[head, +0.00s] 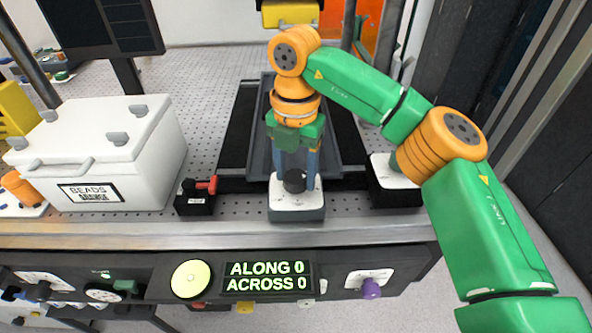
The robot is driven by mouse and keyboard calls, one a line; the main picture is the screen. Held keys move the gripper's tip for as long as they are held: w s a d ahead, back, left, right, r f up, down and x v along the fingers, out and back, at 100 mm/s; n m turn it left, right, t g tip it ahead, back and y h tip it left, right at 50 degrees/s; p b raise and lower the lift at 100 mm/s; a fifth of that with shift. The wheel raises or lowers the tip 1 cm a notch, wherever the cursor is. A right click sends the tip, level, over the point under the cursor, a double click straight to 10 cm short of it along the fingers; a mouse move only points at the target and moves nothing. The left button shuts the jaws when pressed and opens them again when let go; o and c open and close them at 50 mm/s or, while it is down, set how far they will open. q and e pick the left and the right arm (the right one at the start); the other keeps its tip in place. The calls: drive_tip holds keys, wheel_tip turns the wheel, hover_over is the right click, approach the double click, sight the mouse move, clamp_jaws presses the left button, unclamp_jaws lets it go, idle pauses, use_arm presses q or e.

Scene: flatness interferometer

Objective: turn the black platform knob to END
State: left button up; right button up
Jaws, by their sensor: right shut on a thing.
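The black platform knob (295,184) stands on a small box with a white top (290,208) near the front edge of the bench. My right gripper (297,180) reaches down from above, its blue-grey fingers on either side of the knob, shut on it. The fingers and wrist partly cover the knob and the marks on the white top, so I cannot read its setting. My left gripper is not in view.
A dark display (268,277) on the front rail reads ALONG 0, ACROSS 0, between a yellow-green round button (191,279) and a purple knob (371,289). A white beads case (105,155) and a black box with a red lever (196,196) stand left. A dark tray (335,130) lies behind.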

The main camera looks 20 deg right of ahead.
sight(295, 177)
drive_tip(key=shift+s+f, duration=0.1)
drive_tip(key=o, duration=1.4)
drive_tip(key=shift+c, duration=0.2)
drive_tip(key=shift+a, duration=0.1)
wheel_tip(295, 177, up, 7)
drive_tip(key=shift+r+p, duration=0.2)
drive_tip(key=shift+p, duration=0.5)
drive_tip(key=shift+f, duration=0.1)
